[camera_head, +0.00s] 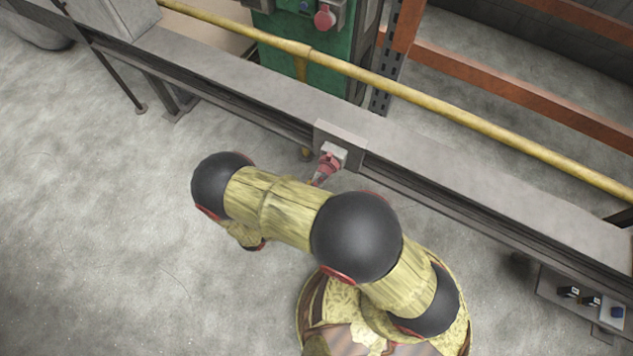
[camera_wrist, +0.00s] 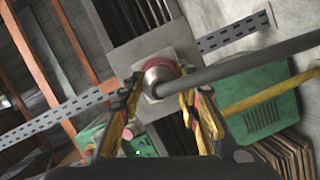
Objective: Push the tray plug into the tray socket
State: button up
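The red and pale grey tray plug (camera_head: 326,165) is at the grey socket block (camera_head: 338,137) on the beam. In the wrist view the plug (camera_wrist: 160,70) shows as a round end in front of a grey plate (camera_wrist: 122,60), with a dark cable-like rod (camera_wrist: 250,67) running right from it. The tray socket's mouth is hidden behind the plug. I cannot tell how deep the plug sits. My gripper (camera_wrist: 161,90) has its fingers apart, one tip on each side of the plug in the picture. Whether they touch it is unclear.
A long grey beam (camera_head: 480,185) and a yellow rail (camera_head: 420,93) cross the head view. A green cabinet (camera_head: 285,35) with a red button (camera_head: 324,19) stands behind. Orange rack bars (camera_head: 510,90) are at upper right. The grey floor (camera_head: 90,230) at left is clear.

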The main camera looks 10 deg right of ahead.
jog(key=o, duration=0.5)
jog(key=shift+a, duration=0.1)
jog(key=v, duration=1.1)
jog(key=shift+s+a, duration=0.3)
jog(key=shift+s, duration=0.05)
